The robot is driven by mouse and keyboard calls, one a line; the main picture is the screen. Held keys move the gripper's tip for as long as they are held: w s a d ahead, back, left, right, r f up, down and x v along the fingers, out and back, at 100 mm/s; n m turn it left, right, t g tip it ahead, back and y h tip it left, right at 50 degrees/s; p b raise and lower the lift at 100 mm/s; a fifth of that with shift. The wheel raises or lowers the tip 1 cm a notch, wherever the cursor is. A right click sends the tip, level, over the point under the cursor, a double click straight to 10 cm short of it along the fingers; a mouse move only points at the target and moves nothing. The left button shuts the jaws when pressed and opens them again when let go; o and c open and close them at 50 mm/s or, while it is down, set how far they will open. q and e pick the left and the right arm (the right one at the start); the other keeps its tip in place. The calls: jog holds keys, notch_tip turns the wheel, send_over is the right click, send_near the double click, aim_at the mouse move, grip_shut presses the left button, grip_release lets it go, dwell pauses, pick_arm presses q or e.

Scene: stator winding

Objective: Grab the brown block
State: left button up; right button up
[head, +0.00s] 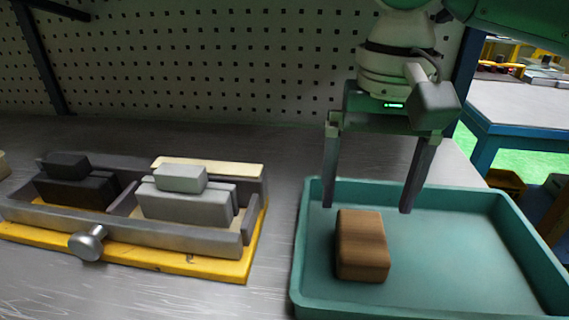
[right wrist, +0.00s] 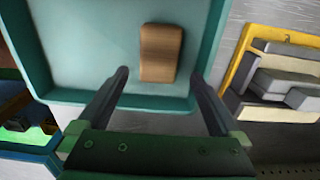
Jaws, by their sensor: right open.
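The brown block (head: 362,246) lies in the left part of a teal tray (head: 470,200), near its left wall. It also shows in the right wrist view (right wrist: 160,53), beyond the fingertips and roughly between their lines. My right gripper (head: 367,208) is open and empty, pointing down over the tray. Its fingertips appear above and behind the block in the head view, one on each side, apart from it. In the right wrist view the two fingers (right wrist: 160,76) are spread wide. My left gripper is not in view.
A yellow-based fixture (head: 180,262) with a metal knob (head: 88,243) stands left of the tray, holding a dark block (head: 75,185) and a light grey block (head: 187,200). A perforated wall (head: 220,60) closes the back. Bare metal table lies between fixture and tray.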

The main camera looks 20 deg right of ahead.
aim_at(363, 229)
notch_tip(363, 229, down, 6)
jog(key=shift+s+f+b, duration=0.15)
jog(key=shift+f+b, duration=0.1)
jog(key=shift+b, duration=0.4)
jog(key=shift+r, duration=0.1)
jog(key=c, duration=1.5)
